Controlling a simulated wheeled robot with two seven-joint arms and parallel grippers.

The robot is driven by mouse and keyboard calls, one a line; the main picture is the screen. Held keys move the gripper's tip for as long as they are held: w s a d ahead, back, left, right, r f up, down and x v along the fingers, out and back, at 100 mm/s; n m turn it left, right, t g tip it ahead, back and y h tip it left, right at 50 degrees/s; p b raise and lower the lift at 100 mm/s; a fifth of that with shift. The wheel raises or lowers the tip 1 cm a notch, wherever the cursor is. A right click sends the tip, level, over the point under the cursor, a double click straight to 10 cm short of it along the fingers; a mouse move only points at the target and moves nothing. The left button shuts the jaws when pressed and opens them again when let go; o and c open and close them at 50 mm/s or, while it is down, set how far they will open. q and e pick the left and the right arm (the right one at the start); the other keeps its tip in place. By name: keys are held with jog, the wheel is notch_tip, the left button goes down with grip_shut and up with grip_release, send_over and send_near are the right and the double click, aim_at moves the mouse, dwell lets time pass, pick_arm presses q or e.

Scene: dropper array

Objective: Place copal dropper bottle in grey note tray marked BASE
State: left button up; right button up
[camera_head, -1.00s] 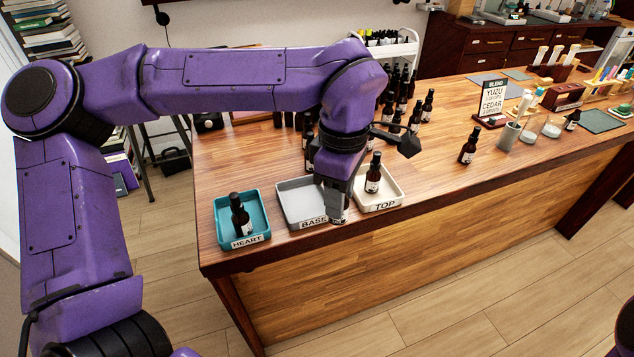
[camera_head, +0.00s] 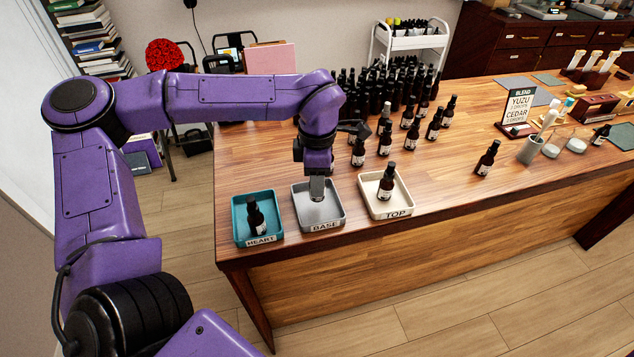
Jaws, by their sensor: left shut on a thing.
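The grey note tray marked BASE (camera_head: 328,218) stands near the table's front edge, between the teal HEART tray and the cream TOP tray. My left gripper (camera_head: 317,194) points down over the grey tray, shut on a dropper bottle. The gripper and arm hide nearly all of that bottle, so I cannot read its label or tell whether it touches the tray floor. My right gripper is out of view.
The teal HEART tray (camera_head: 238,231) holds one dark bottle (camera_head: 257,219). The cream TOP tray (camera_head: 402,207) holds another (camera_head: 386,182). Many dark bottles (camera_head: 385,90) crowd the table behind. A BLEND sign (camera_head: 519,108) stands to the right. Wooden tabletop (camera_head: 445,175) right of TOP is clear.

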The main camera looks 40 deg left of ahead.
pick_arm(q)
jog(key=shift+a+f, duration=0.15)
jog(key=shift+f, duration=1.5)
jog(key=shift+f, duration=0.1)
jog(key=o, duration=1.1)
jog(key=shift+c, duration=0.2)
notch_tip(320, 180, up, 12)
jog(key=shift+r+b, duration=0.15)
jog(key=shift+b, duration=0.5)
